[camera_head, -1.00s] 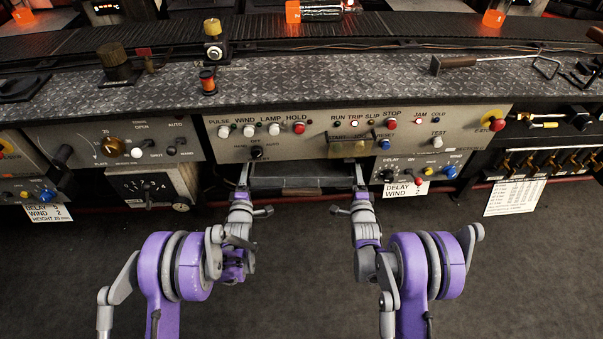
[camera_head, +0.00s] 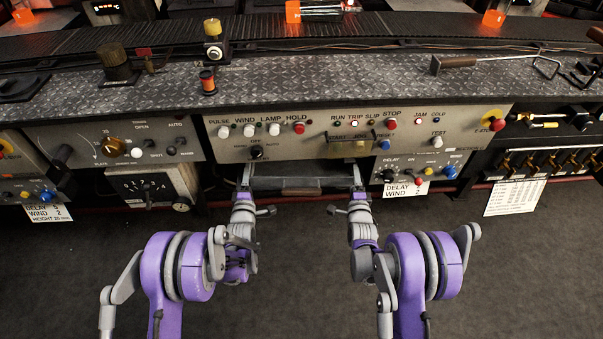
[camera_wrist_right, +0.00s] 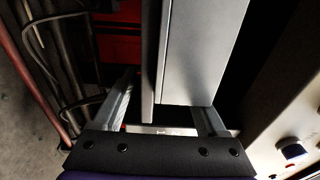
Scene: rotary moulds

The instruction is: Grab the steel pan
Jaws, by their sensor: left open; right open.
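The steel pan (camera_head: 300,182) is a wide grey tray under the middle control panel, between my two grippers in the head view. Its smooth metal side (camera_wrist_right: 198,50) fills the top centre of the right wrist view. My left gripper (camera_head: 246,176) is at the pan's left end and my right gripper (camera_head: 357,177) at its right end. In the right wrist view my right gripper (camera_wrist_right: 168,98) is open, its fingers apart on either side of the pan's edge. Contact cannot be told. My left gripper is open; its fingertips are small and partly hidden by the panel.
The control panel (camera_head: 330,135) with knobs and buttons overhangs the pan. A selector box (camera_head: 150,187) stands to the left and a hanging paper label (camera_head: 406,189) to the right. Cables (camera_wrist_right: 65,60) run beside the right gripper. The dark floor (camera_head: 300,270) in front is clear.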

